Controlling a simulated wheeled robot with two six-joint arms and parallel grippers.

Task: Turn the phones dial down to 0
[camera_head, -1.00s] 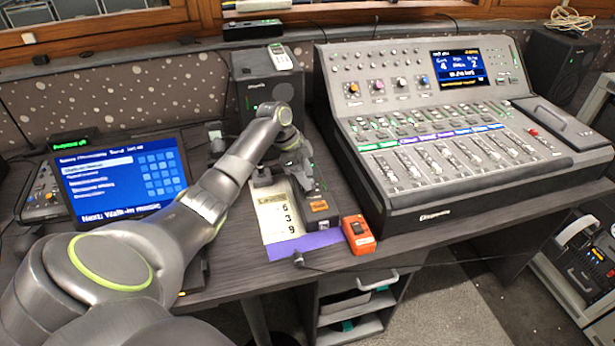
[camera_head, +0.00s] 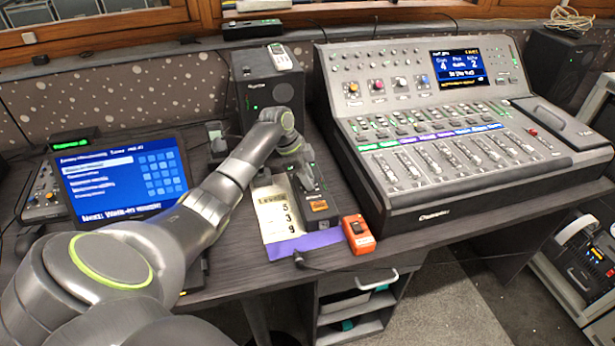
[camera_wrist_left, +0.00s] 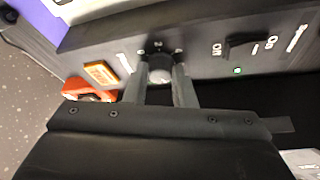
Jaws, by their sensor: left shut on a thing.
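A small dark box (camera_head: 317,212) with an orange label stands on the desk beside a paper sheet headed "Levels" (camera_head: 272,207). In the head view my left gripper (camera_head: 296,166) is over the box and hides the dial. The dial's pointer and exact setting cannot be read. My right gripper is not in view.
The box also bears an on/off switch (camera_wrist_left: 240,42) with a green light next to it. An orange-red device (camera_head: 358,235) sits close to its right. The large mixer (camera_head: 440,205) stands further right, a screen (camera_head: 120,180) left.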

